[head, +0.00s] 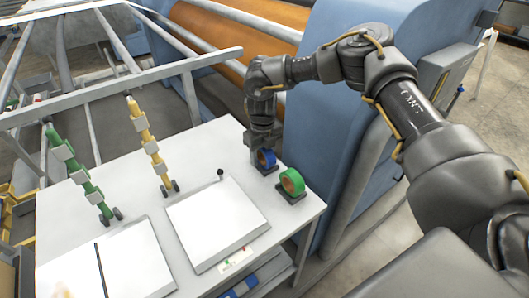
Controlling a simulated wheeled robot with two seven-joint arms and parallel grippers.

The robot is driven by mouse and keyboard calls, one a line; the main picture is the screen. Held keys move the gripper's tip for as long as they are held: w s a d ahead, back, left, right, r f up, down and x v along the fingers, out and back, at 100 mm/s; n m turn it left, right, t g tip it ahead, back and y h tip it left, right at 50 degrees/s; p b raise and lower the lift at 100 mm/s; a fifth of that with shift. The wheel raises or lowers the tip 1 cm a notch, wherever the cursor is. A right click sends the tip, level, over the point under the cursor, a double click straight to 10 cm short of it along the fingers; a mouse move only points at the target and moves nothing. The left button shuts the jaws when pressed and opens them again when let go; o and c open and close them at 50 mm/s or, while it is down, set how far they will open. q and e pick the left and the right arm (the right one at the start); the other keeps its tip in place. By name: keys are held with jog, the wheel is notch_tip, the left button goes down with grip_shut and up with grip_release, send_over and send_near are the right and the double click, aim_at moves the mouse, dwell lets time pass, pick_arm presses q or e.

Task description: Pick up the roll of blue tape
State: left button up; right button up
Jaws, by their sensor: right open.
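The roll of blue tape (266,157) stands on edge on a small dark base at the back right of the white table (225,140). My right gripper (263,152) points down from above, right at the blue roll, and its fingers cover part of it. It is open; I cannot tell whether its fingers touch the roll. My left gripper is not in the head view.
A green tape roll (292,182) stands on its own dark base just in front and to the right. A white board (215,222) lies to the left. The blue press housing (345,95) rises close behind.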

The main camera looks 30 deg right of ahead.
jog(key=shift+f, duration=0.4)
jog(key=c, duration=1.1)
jog(key=shift+r, duration=0.1)
jog(key=shift+r+b, duration=0.55)
jog(key=shift+b, duration=0.1)
jog(key=shift+r+b, duration=0.5)
jog(key=shift+r, duration=0.15)
jog(key=s+a+r+b, duration=0.1)
jog(key=s+a+r, duration=0.1)
jog(key=a+r, duration=0.1)
jog(key=s+a+r+b, duration=0.2)
jog(key=a+r, duration=0.2)
jog(key=a, duration=0.1)
jog(key=s+a+r+b, duration=0.1)
jog(key=s+a+r, duration=0.1)
jog(key=a+r, duration=0.1)
jog(key=shift+a+r, duration=0.2)
jog(key=shift+a, duration=0.65)
